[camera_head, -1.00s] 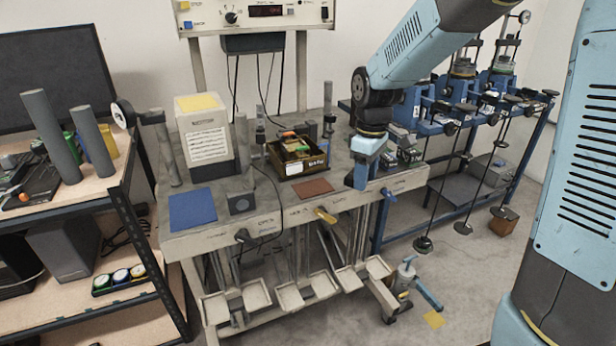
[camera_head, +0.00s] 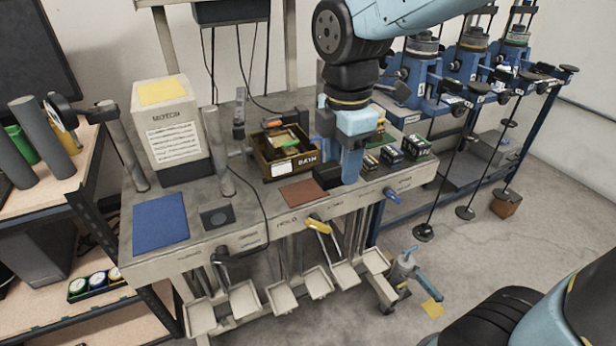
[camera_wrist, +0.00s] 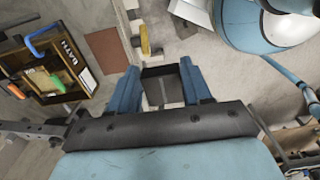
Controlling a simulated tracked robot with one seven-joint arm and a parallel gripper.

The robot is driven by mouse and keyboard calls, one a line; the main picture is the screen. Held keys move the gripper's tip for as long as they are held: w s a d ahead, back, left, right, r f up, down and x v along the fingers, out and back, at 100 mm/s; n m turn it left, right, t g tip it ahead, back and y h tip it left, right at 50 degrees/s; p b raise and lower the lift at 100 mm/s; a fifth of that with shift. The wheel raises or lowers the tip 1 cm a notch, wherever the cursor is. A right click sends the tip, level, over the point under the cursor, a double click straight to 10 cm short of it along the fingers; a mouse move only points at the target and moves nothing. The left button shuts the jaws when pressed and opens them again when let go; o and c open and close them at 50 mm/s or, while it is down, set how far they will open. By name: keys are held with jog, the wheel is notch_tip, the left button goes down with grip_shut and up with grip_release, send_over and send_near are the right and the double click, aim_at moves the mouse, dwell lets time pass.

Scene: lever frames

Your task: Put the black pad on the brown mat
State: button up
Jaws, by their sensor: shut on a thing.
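The black pad (camera_head: 326,175) is between the blue fingers of my gripper (camera_head: 343,170), which is shut on it. In the wrist view the pad's dark edge (camera_wrist: 160,71) shows between the fingertips of my gripper (camera_wrist: 162,84). The brown mat (camera_head: 303,192) lies flat and bare near the bench's front edge, just left of my gripper in the head view. The mat also shows in the wrist view (camera_wrist: 106,50), left of the fingers. Whether the pad touches the bench is hard to tell.
A box marked BATH (camera_head: 283,160) with small items stands behind the mat. Several small dark boxes (camera_head: 392,155) stand right of my gripper. A yellow handle (camera_head: 318,225) juts from the bench front.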

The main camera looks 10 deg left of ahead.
jog(key=w+a+f, duration=0.3)
jog(key=w, duration=0.3)
send_over(312, 189)
jog(key=s, duration=0.1)
jog(key=f, duration=0.4)
jog(key=shift+d+f, duration=0.1)
jog(key=shift+d, duration=0.25)
jog(key=shift+w+a+f, duration=0.3)
jog(key=shift+w+f, duration=0.15)
jog(key=shift+f, duration=0.25)
jog(key=shift+w+f, duration=0.1)
jog(key=shift+f, duration=1.55)
jog(key=shift+f, duration=0.15)
jog(key=o, duration=1.4)
jog(key=shift+c, duration=0.2)
